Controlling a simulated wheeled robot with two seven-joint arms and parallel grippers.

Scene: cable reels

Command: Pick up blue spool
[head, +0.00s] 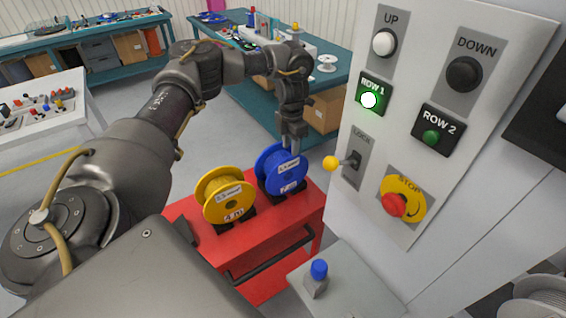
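The blue spool (270,168) stands upright on the right part of the red cart top, in a dark holder, with a white label on its side. My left gripper (292,150) points down at the upper right rim of the blue spool, its fingertips overlapping the rim. I cannot tell whether the fingers are closed on it. A yellow spool (222,197) with white labels stands just left of the blue one. My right gripper is not in view.
The red cart (262,231) has a dark front handle (270,255). A control panel (400,150) with buttons, a lit ROW 1 button and a yellow-tipped lock lever (331,163) rises close to the right. Teal workbenches (335,95) stand behind.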

